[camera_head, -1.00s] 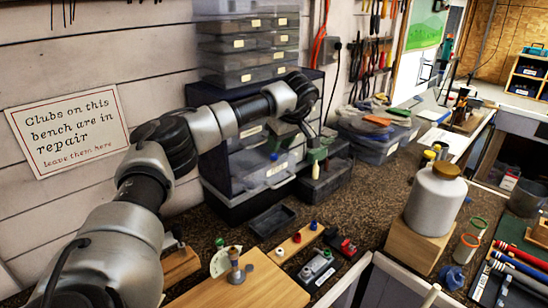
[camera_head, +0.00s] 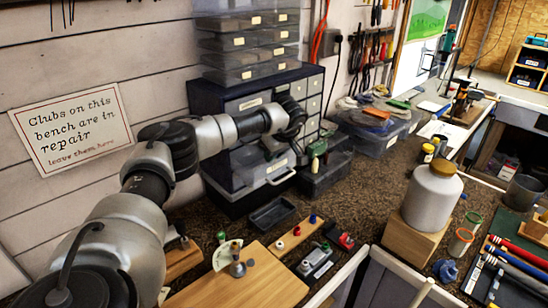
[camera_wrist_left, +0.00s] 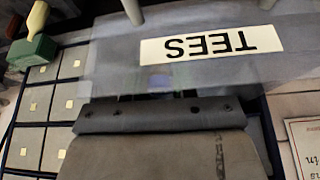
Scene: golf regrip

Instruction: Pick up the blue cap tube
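A small blue-topped piece (camera_head: 313,219) stands on a narrow wooden strip on the bench; I cannot tell whether it is the blue cap tube. My left gripper (camera_head: 274,150) is in front of a clear-fronted drawer (camera_head: 250,168) of the dark cabinet, above its pale handle (camera_head: 281,178). In the left wrist view the drawer label (camera_wrist_left: 212,45) reads TEES upside down, with a blurred bluish patch (camera_wrist_left: 158,82) behind the clear plastic. The grey gripper part (camera_wrist_left: 160,117) is close to the drawer; its opening cannot be made out. My right gripper is out of view.
A green and cream bottle (camera_head: 317,154) stands on the smaller box beside the cabinet. A black tray (camera_head: 272,214), a wooden board (camera_head: 240,285) and a white jar (camera_head: 432,196) on a wooden block are on the bench. Some speckled bench around the tray is clear.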

